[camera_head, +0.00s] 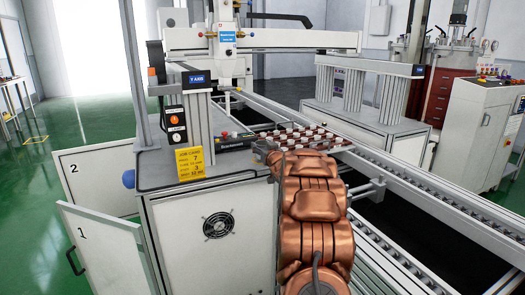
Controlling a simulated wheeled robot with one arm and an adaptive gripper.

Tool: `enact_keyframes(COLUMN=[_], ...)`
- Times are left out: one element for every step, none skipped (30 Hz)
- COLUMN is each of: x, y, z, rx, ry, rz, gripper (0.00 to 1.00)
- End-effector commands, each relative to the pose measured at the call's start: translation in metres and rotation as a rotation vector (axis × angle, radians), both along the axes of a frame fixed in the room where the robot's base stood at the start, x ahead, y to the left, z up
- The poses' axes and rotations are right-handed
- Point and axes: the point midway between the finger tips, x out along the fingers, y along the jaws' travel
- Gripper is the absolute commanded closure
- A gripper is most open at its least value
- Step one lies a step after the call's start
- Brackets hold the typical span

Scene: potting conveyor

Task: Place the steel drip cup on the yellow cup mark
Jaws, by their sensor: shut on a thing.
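I cannot make out the steel drip cup in the head view.
A white machine cabinet (175,225) stands left of my arm, with a yellow job card (190,163) on its top edge. Its door marked 1 (105,250) stands open. A tray of small pale-topped parts (327,140) sits beyond my arm. A roller conveyor (435,190) runs right.

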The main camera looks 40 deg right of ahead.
Motion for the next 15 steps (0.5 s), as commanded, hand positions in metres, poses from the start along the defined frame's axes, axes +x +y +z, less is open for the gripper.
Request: enact_keyframes(x=[-0.0003, -0.0002, -0.0002, -0.0002, -0.0002, -0.0002, -0.0002, -0.0003, -0.0003, -0.0003, -0.0003, -0.0003, -0.0002, -0.0002, -0.0002], y=[-0.0003, -0.0003, -0.0002, -0.0003, -0.0003, -0.0003, -0.0003, -0.0002, -0.0002, -0.0002, -0.0002, -0.0002, -0.0002, -0.0002, -0.0002], z=[-0.0076, -0.0093, -0.0104, -0.0102, -0.0097, -0.0092, -0.0091, -0.009, -0.0092, -0.0094, -0.01, -0.0112, -0.012, -0.0128, -0.0126], rx=[0.001, 0.0, 0.0, -0.002, -0.002, -0.002, -0.002, -0.002, -0.002, -0.002, -0.001, -0.001, -0.001, -0.001, -0.001], ry=[0.001, 0.0, -0.001, -0.001, -0.002, -0.002, -0.002, -0.002, -0.002, -0.002, -0.002, -0.002, -0.002, -0.002, -0.002], rz=[0.0, 0.0, 0.0, 0.0, 0.0, 0.0, 0.0, 0.0, 0.0, 0.0, 0.0, 0.0, 0.0, 0.0, 0.0], gripper=[0.77, 0.77, 0.77, 0.77, 0.77, 0.77, 0.77, 0.77, 0.77, 0.77, 0.77, 0.77, 0.77, 0.77, 0.39])
